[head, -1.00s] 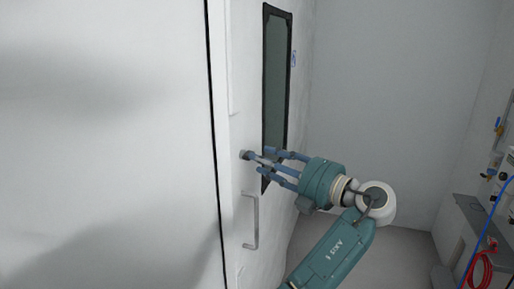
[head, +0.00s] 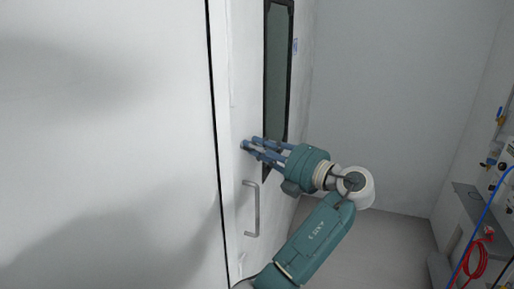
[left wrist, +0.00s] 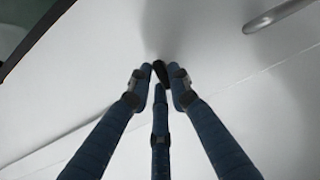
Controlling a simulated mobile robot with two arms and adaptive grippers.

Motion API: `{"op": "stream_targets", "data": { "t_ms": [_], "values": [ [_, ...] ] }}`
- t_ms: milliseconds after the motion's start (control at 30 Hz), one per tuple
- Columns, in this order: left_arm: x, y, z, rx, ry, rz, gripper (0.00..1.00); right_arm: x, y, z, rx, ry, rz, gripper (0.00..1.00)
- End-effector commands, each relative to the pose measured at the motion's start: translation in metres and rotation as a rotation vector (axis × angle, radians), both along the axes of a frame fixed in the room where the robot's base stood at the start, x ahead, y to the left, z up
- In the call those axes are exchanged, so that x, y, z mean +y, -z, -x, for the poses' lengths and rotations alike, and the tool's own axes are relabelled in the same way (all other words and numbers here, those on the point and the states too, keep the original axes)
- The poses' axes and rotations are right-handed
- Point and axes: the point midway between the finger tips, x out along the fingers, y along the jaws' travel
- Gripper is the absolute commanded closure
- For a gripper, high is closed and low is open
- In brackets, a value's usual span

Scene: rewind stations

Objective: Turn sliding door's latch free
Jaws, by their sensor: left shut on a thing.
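The sliding door (head: 235,90) is white and stands upright in the middle of the head view. Its latch (head: 245,145) is a small round grey fitting with a short dark lever, above the door's handle. My left gripper (head: 251,147) has its blue fingers around the latch and is shut on it. In the left wrist view the three fingers of my left gripper (left wrist: 160,76) meet around the dark latch piece (left wrist: 160,70), and the fingertips cover most of it. The latch's exact angle is hard to tell. My right gripper is in no view.
A grey bar handle (head: 256,208) sits just below the latch; it also shows in the left wrist view (left wrist: 274,16). A dark-framed window (head: 278,75) is beside the latch. A grey cabinet with a red hose (head: 478,259) stands far right. The floor between is clear.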

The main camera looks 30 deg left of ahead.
Motion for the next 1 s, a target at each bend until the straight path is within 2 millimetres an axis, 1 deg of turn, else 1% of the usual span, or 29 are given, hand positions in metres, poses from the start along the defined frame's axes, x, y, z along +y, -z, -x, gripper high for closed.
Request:
{"op": "stream_targets", "data": {
  "t_ms": [167, 267, 500, 600, 767, 1000],
  "values": [
    [0.000, 0.004, 0.000, 0.031, -0.001, 0.011, 1.00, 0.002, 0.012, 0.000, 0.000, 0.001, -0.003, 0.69],
    [0.000, 0.005, 0.000, 0.070, 0.000, 0.022, 1.00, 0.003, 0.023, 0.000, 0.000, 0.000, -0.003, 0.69],
    [0.000, 0.005, -0.001, 0.240, 0.001, 0.064, 1.00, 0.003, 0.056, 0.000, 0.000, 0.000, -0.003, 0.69],
    [0.000, 0.002, -0.002, 0.332, 0.001, 0.087, 1.00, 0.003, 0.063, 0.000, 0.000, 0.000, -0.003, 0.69],
    [0.000, -0.002, -0.003, 0.483, 0.000, 0.123, 1.00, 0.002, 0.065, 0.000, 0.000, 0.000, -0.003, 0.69],
    [0.001, -0.006, -0.005, 0.708, -0.002, 0.175, 1.00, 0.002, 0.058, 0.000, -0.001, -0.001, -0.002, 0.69]
  ]
}}
